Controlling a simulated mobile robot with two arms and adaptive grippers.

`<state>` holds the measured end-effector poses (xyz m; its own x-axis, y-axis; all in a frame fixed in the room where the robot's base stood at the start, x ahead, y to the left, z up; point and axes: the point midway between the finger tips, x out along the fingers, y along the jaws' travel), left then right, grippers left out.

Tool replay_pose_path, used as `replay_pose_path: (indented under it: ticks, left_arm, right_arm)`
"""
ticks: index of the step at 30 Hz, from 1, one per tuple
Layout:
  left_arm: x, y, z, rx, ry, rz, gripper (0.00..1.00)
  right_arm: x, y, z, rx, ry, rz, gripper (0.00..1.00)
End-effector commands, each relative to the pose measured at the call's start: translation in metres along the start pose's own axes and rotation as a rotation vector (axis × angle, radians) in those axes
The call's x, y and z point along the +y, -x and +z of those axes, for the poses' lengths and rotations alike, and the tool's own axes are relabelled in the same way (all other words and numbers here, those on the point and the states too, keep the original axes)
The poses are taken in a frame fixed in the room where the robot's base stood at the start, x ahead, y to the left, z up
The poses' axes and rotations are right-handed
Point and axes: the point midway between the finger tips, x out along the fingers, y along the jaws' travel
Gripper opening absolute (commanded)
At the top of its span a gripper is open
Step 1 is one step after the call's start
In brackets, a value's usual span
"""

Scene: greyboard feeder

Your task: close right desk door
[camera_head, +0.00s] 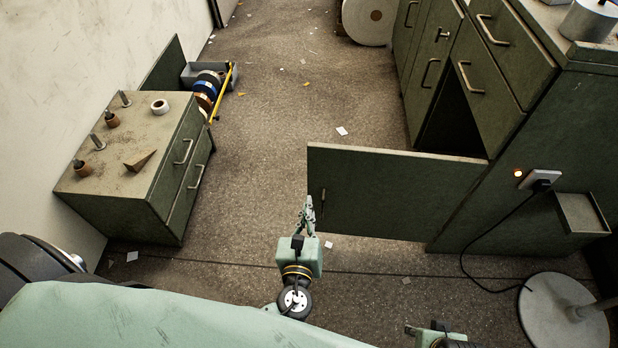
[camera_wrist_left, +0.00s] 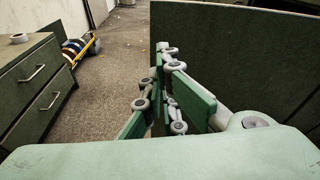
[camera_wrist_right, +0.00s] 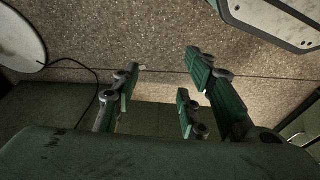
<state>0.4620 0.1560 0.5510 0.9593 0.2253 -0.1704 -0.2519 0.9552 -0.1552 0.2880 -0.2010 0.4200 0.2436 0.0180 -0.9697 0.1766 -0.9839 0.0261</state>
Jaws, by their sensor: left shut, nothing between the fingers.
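The right desk door (camera_head: 393,194) is a dark green panel swung wide open from the desk (camera_head: 505,165) on the right, leaving a dark opening (camera_head: 455,122). A slim handle shows near the door's free left edge. My left gripper (camera_head: 307,212) is shut and empty beside that edge; whether it touches cannot be told. In the left wrist view the door (camera_wrist_left: 245,55) fills the right side, beside the left gripper's fingers (camera_wrist_left: 163,85). My right gripper (camera_wrist_right: 165,85) is open and empty above the floor in the right wrist view. Only part of it shows at the head view's bottom edge.
A power cable (camera_head: 470,240) hangs from the desk to a round base (camera_head: 562,318). The middle floor is mostly clear.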

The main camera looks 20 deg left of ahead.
Motion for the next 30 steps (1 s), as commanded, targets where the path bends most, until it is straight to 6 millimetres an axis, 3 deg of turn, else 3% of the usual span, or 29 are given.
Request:
replay_pose_path:
  ticks: [1,6,11,24,30]
  left_arm:
    - [-0.005,-0.001,0.005,-0.055,-0.046,-0.010,0.00]
    - [-0.016,0.002,0.036,-0.162,-0.148,-0.017,0.00]
    - [-0.018,-0.008,0.045,-0.177,-0.161,-0.016,0.00]
    - [-0.020,-0.096,0.059,-0.175,-0.159,-0.016,0.00]
    - [-0.021,-0.124,0.062,-0.172,-0.157,-0.017,0.00]
  right_arm:
    - [0.001,-0.005,-0.001,0.008,-0.001,0.001,0.40]
    - [0.001,0.006,-0.004,0.013,-0.002,0.003,0.40]
    - [0.001,0.011,-0.006,0.016,-0.002,0.003,0.40]
    - [0.002,0.025,-0.010,0.025,-0.004,0.004,0.40]
    - [0.002,0.034,-0.013,0.031,-0.005,0.005,0.40]
